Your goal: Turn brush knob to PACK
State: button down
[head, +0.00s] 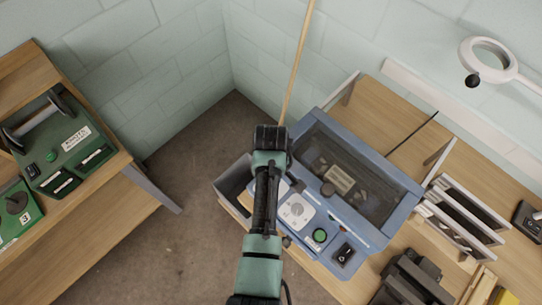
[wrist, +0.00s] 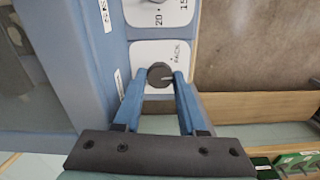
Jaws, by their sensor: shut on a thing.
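The brush knob (wrist: 158,71) is a small dark round knob on a white plate (wrist: 148,52) in the wrist view. The word PACK (wrist: 181,52) is printed on the plate to the knob's upper right. A light mark on the knob points roughly right, below the word PACK. My gripper (wrist: 163,79) has its two blue fingers on either side of the knob, shut on it. In the head view my arm covers this knob and the fingertips. The blue machine (head: 393,232) stands on the bench there.
A white dial (head: 297,209), a green button (head: 319,235) and a black switch (head: 345,253) sit on the machine's front panel. A grey bin (head: 233,183) is at its left. A second bench with a green box (head: 66,142) stands far left, with open floor between.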

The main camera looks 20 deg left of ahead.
jog(key=n+p, duration=0.1)
jog(key=n, duration=0.3)
jog(key=shift+w+r, duration=0.1)
jog(key=shift+r, duration=0.05)
jog(key=shift+n+p, duration=0.3)
jog(key=shift+n, duration=1.8)
jog(key=shift+c, duration=2.4)
grip_release()
